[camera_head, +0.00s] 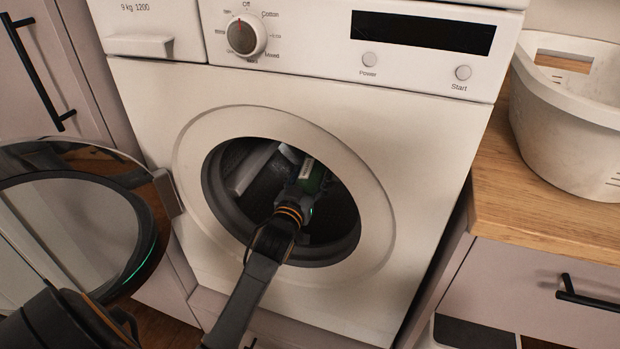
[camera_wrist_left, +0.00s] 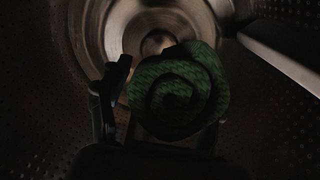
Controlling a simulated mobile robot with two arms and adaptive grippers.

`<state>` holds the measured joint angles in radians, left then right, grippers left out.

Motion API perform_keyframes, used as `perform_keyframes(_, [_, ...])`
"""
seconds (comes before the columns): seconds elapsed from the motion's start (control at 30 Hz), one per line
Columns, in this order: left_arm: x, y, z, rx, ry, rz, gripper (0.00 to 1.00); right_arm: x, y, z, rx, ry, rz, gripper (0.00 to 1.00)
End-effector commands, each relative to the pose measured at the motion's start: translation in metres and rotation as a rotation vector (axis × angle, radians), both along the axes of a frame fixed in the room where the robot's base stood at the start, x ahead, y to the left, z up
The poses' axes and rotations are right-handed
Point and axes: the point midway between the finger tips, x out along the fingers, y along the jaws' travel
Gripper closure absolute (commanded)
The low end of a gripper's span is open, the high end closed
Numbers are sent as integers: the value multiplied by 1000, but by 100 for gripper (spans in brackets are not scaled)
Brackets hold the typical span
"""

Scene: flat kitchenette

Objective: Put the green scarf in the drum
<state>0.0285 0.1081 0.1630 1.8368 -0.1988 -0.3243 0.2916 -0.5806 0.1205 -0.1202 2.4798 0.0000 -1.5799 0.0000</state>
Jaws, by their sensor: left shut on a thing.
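The green scarf (camera_wrist_left: 178,92) is rolled up, its spiral end showing in the left wrist view. In the head view only a small part of the scarf (camera_head: 313,180) shows past my gripper. My left gripper (camera_head: 303,190) reaches through the round door opening into the drum (camera_head: 262,182) of the white washing machine. It is shut on the scarf and holds it inside the drum. In the left wrist view the gripper's fingers (camera_wrist_left: 155,112) are dark and partly hidden by the scarf. My right gripper is not in view.
The machine's round door (camera_head: 150,215) stands open at the left, close to my arm. A white laundry basket (camera_head: 570,130) stands on the wooden counter (camera_head: 535,205) at the right. A pale drum paddle (camera_wrist_left: 282,65) juts in at the upper right of the wrist view.

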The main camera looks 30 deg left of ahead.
Motion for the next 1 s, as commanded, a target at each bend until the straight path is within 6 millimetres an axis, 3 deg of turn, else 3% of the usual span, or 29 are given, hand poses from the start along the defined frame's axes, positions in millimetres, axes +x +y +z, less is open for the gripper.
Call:
perform_keyframes(0.47, [3,2,-1,1,-2,0,69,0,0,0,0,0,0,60])
perform_keyframes(0.5, [3,2,-1,1,-2,0,27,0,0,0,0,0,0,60])
perform_keyframes(0.6, [3,2,-1,1,-1,0,9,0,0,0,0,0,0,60])
perform_keyframes(1.0, [-1,1,-3,1,2,0,9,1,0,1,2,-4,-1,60])
